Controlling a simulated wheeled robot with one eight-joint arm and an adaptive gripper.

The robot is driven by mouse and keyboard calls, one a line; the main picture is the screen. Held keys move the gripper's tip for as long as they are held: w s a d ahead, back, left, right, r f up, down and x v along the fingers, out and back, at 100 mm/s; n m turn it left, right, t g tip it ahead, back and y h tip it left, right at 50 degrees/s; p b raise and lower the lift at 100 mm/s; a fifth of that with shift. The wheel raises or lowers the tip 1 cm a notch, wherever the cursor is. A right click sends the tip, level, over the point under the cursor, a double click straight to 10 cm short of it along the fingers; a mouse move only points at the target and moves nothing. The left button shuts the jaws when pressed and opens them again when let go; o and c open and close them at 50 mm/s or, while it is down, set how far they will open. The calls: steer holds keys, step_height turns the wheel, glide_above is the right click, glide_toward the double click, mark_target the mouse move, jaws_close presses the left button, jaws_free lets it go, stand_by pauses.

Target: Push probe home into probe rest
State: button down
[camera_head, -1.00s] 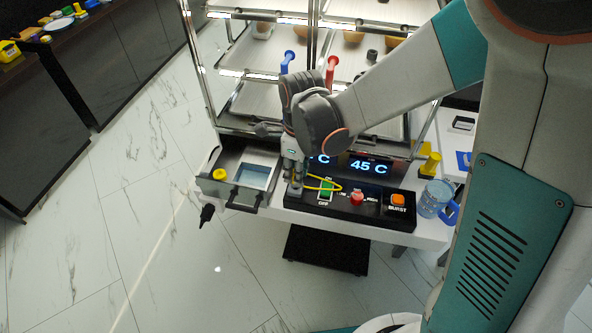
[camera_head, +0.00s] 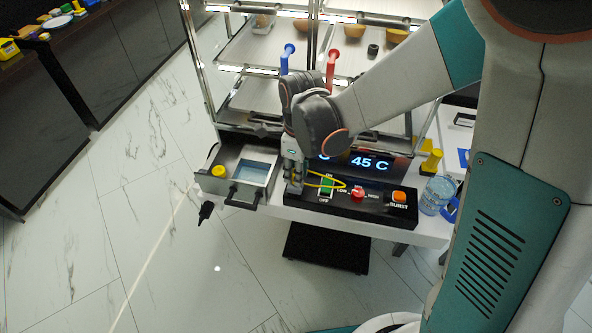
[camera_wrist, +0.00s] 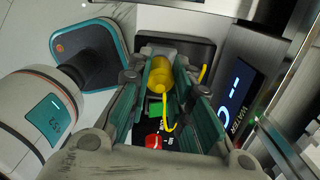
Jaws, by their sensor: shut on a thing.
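My gripper (camera_head: 294,188) points down over the left end of the black control panel (camera_head: 335,203). In the wrist view its fingers (camera_wrist: 160,95) are closed around a yellow probe (camera_wrist: 160,75). A thin yellow cable (camera_head: 328,183) loops from the probe to the right, over the panel. The probe body is mostly hidden by my fingers in the head view. I cannot make out the probe rest clearly or tell how deep the probe sits.
The panel carries a green switch (camera_head: 327,187), red knob (camera_head: 358,193), orange button (camera_head: 399,196) and display (camera_head: 369,163). A clear jug (camera_head: 436,195) stands at the right. The glass-shelved cabinet rises behind.

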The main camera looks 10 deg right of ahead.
steer(key=shift+f+b, duration=0.35)
steer(key=shift+f, duration=0.05)
steer(key=c, duration=1.4)
jaws_free()
steer(key=shift+o, duration=0.2)
